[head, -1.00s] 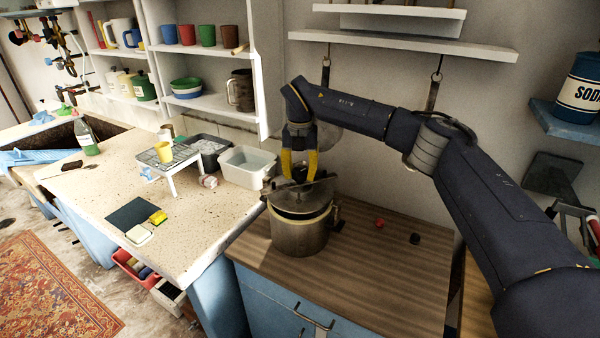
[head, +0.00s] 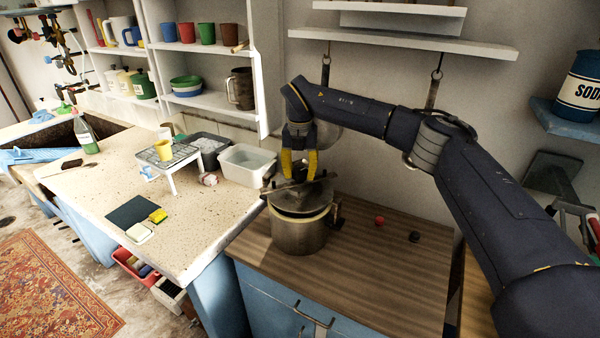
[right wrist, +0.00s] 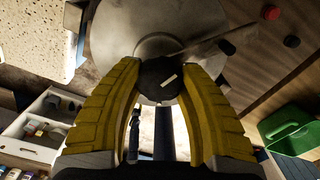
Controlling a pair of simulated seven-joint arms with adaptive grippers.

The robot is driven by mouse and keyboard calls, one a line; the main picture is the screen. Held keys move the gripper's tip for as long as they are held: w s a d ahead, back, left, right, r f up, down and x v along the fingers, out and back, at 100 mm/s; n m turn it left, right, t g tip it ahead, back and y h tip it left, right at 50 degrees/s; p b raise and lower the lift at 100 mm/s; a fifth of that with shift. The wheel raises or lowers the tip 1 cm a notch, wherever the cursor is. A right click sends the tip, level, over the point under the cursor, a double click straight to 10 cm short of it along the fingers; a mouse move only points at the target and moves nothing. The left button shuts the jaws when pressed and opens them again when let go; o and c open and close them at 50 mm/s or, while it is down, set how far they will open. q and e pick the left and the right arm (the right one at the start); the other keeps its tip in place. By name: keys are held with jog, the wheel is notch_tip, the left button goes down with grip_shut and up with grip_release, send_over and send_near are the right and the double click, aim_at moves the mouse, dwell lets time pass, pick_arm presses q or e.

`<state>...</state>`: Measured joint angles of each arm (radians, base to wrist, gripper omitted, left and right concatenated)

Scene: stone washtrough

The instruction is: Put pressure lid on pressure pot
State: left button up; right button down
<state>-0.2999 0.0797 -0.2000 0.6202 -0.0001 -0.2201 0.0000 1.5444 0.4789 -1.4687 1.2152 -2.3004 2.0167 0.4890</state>
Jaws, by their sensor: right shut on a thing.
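The pressure pot (head: 299,236), a grey metal pot with a pale rim, stands on the wooden counter. The pressure lid (head: 305,199), dark grey with a long handle bar, is over the pot's mouth. It looks slightly tilted, and I cannot tell whether it touches the rim all round. My right gripper (head: 298,178), with yellow fingers, is shut on the lid's top from above. In the right wrist view the lid (right wrist: 125,28) shows as a grey disc, with its dark knob (right wrist: 161,82) between the yellow fingers. My left gripper is not in view.
The wooden counter (head: 390,270) is clear right of the pot, apart from a red knob (head: 379,221) and a black knob (head: 415,237). A pale tub (head: 247,166) and small white rack (head: 170,158) stand on the speckled worktop to the left. Shelves hang above.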

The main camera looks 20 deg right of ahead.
jog(key=shift+f, duration=1.2)
dwell(2.1)
jog(key=shift+c, duration=1.3)
grip_release()
jog(key=shift+f, duration=0.1)
jog(key=shift+r, duration=3.5)
